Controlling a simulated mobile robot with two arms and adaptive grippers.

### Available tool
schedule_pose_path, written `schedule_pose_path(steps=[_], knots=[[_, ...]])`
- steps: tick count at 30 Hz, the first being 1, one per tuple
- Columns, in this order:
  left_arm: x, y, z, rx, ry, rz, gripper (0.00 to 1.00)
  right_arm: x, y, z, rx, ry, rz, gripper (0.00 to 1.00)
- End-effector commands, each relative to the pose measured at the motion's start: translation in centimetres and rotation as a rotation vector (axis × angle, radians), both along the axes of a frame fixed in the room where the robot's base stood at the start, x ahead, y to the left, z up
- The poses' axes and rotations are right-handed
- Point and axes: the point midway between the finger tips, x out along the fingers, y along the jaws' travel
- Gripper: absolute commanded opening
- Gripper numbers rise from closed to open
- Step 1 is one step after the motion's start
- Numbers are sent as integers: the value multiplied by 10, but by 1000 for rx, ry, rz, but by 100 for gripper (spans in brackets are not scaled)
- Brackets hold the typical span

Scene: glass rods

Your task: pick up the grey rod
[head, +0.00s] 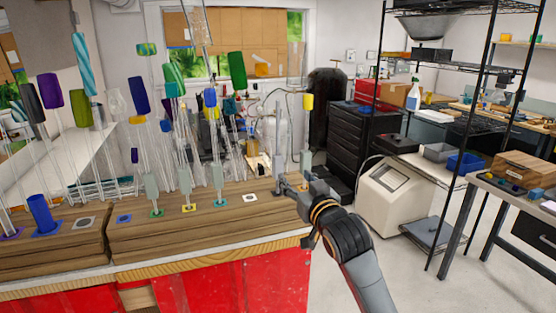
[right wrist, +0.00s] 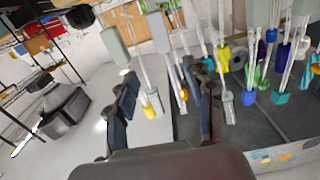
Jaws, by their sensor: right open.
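Several clear glass rods with coloured blocks stand on the wooden-topped bench. A rod with a light grey block (head: 279,160) stands right by my right gripper (head: 293,183) in the head view. A yellow-topped rod (head: 307,101) with a grey-green block stands just right of it. I cannot tell for sure which one is the grey rod. In the right wrist view, my right gripper (right wrist: 166,88) is open, its dark fingers spread. A grey block (right wrist: 158,32) and a grey-green block (right wrist: 115,45) show beyond the fingers. My left gripper is out of view.
More rods crowd the bench to the left, with green (head: 237,70), purple and blue tops. A blue cup (head: 40,214) stands at far left. Small square plates lie along the bench top (head: 170,235). A beige machine (head: 388,200) and shelving are at right, with grey floor between.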

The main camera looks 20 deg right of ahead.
Motion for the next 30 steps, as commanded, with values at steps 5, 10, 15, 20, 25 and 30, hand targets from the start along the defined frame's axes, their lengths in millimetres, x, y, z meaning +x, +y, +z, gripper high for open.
schedule_pose_path(steps=[5, 10, 15, 20, 25, 30], knots=[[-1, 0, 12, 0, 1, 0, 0, 33, 2, 2, 0, 3, -1, 53], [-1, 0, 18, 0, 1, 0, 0, 59, 2, 1, -1, 3, -1, 53], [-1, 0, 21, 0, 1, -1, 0, 72, 3, 0, 0, 2, 0, 53], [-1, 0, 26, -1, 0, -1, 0, 79, 4, 1, 0, 3, 0, 53], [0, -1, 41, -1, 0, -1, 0, 100, 8, 5, 0, 4, 1, 53], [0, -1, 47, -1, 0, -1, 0, 118, 9, 3, 0, 2, 0, 53]])
